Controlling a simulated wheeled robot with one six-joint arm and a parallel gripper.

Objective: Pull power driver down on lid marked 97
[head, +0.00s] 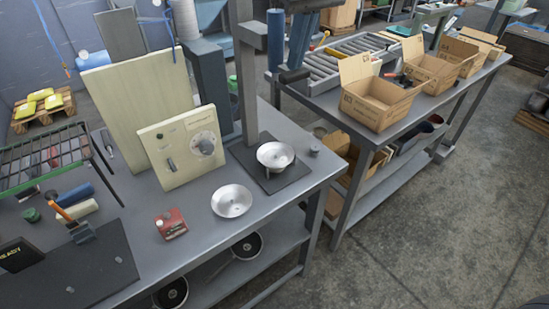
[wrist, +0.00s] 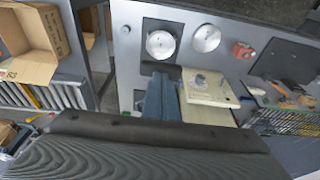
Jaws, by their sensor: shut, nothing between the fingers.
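A shallow silver round lid or pan (head: 275,156) sits on a black square plate beside a grey upright post. It also shows in the wrist view (wrist: 160,44). A second silver one (head: 232,201) lies on the bare bench, and in the wrist view (wrist: 206,38). I cannot read 97 on either. A blue cylinder (head: 275,38) beside the post, high above the plate, looks like the power driver. My gripper shows as a dark ribbed shape (wrist: 150,135) across the bottom of the wrist view, shut and empty. It is apart from both silver pieces.
A red box (head: 171,223) and a wire rack (head: 45,160) are to the left. Dark round pans (head: 246,246) lie on the lower shelf. Open cardboard boxes (head: 375,102) line the right bench.

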